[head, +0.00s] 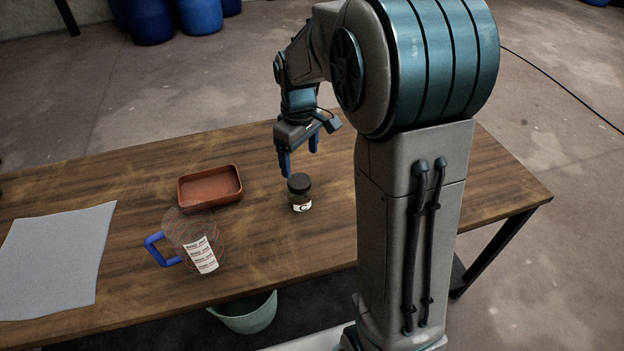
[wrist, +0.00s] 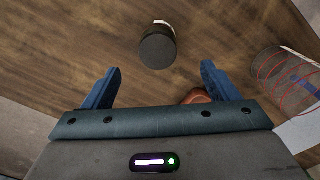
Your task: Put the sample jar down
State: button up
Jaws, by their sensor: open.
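The sample jar (head: 299,192) stands upright on the wooden table. It is small, with a dark lid and a pale label. In the wrist view its dark lid (wrist: 157,48) shows from above, beyond and between the blue fingertips. My gripper (head: 300,158) is above the table, behind the jar in the head view, with its fingers pointing down. The fingers are apart and nothing is between them. In the wrist view my gripper (wrist: 160,80) is also open, and the jar is clear of both fingers.
A reddish-brown tray (head: 210,204) lies left of the jar. A clear jug (head: 196,240) with a blue handle stands in front of the tray. A grey sheet (head: 55,258) lies at the table's left. A pale green bucket (head: 246,314) is below the front edge. The table (head: 420,210) right of the jar is bare.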

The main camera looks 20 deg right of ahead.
jog(key=s+r+m+t, duration=0.2)
jog(key=s+m, duration=0.5)
jog(key=s, duration=1.3)
jog(key=shift+r+m, duration=0.3)
jog(key=shift+r, duration=0.6)
jog(key=shift+r, duration=0.1)
jog(key=shift+c, duration=0.3)
